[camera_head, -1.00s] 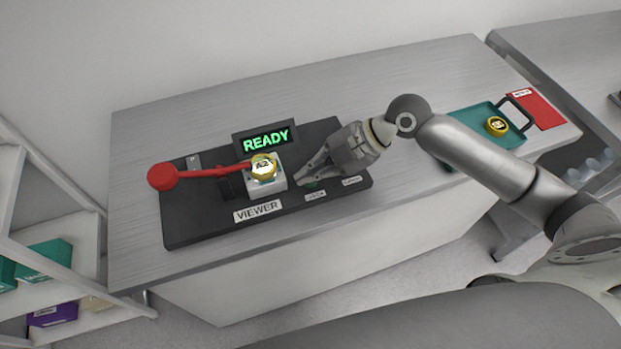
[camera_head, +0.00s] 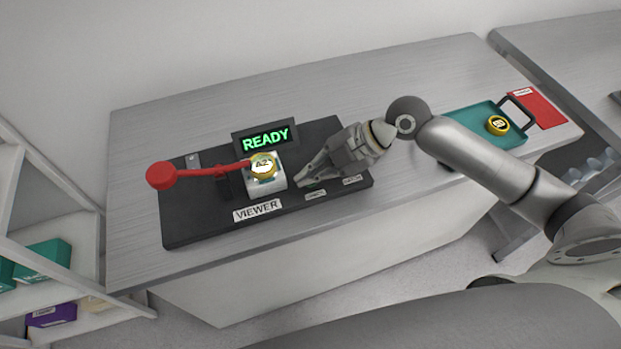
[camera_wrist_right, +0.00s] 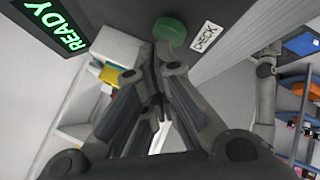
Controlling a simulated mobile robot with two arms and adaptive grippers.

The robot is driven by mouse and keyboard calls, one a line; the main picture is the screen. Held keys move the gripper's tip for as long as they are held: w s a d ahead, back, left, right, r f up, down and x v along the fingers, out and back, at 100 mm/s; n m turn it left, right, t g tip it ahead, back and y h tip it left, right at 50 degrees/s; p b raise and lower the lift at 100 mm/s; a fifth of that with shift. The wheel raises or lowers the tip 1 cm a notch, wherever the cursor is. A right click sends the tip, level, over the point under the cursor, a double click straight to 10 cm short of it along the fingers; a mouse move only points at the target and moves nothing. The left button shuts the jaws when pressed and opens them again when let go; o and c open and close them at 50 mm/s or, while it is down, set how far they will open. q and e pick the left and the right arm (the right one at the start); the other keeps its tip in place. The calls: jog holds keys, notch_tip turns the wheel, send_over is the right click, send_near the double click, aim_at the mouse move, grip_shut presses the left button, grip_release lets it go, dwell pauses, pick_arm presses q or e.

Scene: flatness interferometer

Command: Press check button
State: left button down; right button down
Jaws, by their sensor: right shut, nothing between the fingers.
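The green check button (camera_wrist_right: 170,30) sits on the dark viewer base beside a white CHECK label (camera_wrist_right: 206,37) in the right wrist view. My right gripper (camera_wrist_right: 157,58) is shut and empty, its fingertips close to the button's near edge. I cannot tell whether they touch it. In the head view my right gripper (camera_head: 302,182) points down-left at the base, and it mostly hides the button. The viewer (camera_head: 185,232) has a display (camera_head: 265,139) reading READY in green. My left gripper is not in view.
A gold-rimmed A2 disc (camera_head: 263,165) rests on the viewer's pale block (camera_head: 268,185), with a red-knobbed lever (camera_head: 161,175) reaching to it. A teal tray (camera_head: 470,125) with another disc (camera_head: 497,125) and a red sheet (camera_head: 538,108) lie at right. The table's left end is clear.

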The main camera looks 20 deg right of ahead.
jog(key=shift+f+b, duration=0.3)
jog(key=shift+f, duration=0.15)
dwell(0.6)
jog(key=shift+r, duration=0.15)
jog(key=shift+r+p, duration=0.7)
jog(key=shift+r, duration=0.05)
notch_tip(320, 180, up, 5)
jog(key=p, duration=0.4)
dwell(0.8)
